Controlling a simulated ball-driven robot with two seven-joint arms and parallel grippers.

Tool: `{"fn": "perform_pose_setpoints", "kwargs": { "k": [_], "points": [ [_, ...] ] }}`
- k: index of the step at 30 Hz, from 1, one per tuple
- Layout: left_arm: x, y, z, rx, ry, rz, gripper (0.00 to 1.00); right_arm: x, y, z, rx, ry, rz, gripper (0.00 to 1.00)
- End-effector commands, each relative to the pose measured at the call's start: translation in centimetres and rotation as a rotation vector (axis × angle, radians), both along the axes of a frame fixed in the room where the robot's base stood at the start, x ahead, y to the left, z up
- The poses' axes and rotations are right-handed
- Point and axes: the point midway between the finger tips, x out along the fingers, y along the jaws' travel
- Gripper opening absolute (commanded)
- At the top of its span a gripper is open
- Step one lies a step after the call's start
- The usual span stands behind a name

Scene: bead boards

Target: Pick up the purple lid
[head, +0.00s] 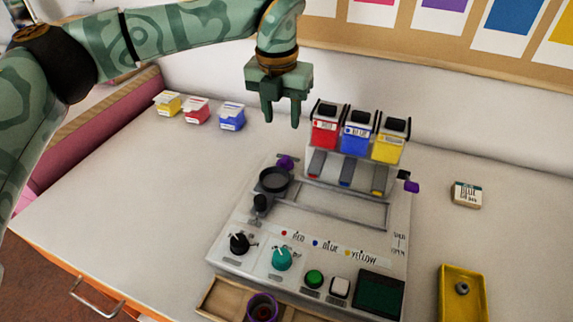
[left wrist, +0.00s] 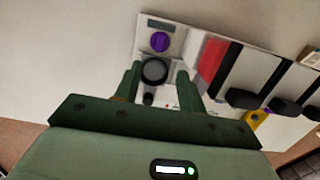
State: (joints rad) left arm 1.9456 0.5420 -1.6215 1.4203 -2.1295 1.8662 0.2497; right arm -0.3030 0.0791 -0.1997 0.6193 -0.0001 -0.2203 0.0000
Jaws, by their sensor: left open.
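A small round purple piece (head: 285,162), which looks like the purple lid, sits at the back left of the grey bead board (head: 230,230), just behind a dark round cup (head: 273,180). In the left wrist view the purple piece (left wrist: 160,41) shows as a flat disc beyond the black round cup (left wrist: 155,70). My left gripper (head: 281,112) is open and empty, fingers pointing down, above and behind the purple piece and apart from it. In the left wrist view the left gripper (left wrist: 154,80) has its fingers spread around the view of the cup. My right gripper is not in view.
Red (head: 325,133), blue (head: 357,138) and yellow (head: 388,148) bins stand on the board's back, right of my left gripper. Another purple part (head: 411,187) is at the board's right edge. A purple-rimmed cup (head: 262,307) stands in front. The table's left is mostly clear.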

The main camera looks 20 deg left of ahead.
Motion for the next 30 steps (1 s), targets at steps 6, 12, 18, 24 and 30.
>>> {"fn": "perform_pose_setpoints", "kwargs": {
  "k": [6,12,18,24,30],
  "points": [
    [0.7,0.0,-6.0,-0.001,0.007,-0.001,0.40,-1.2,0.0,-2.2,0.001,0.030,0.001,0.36],
    [0.9,0.0,-7.5,-0.001,0.004,0.000,0.40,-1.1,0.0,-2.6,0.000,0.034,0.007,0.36],
    [1.3,0.0,-10.9,0.000,0.006,-0.001,0.40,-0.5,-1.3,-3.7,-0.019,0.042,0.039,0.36],
    [1.5,0.0,-12.2,0.000,0.002,0.000,0.40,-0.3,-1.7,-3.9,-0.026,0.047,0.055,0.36],
    [1.4,0.0,-12.0,0.000,0.002,0.000,0.21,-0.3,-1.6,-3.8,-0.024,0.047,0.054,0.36]
  ]
}}
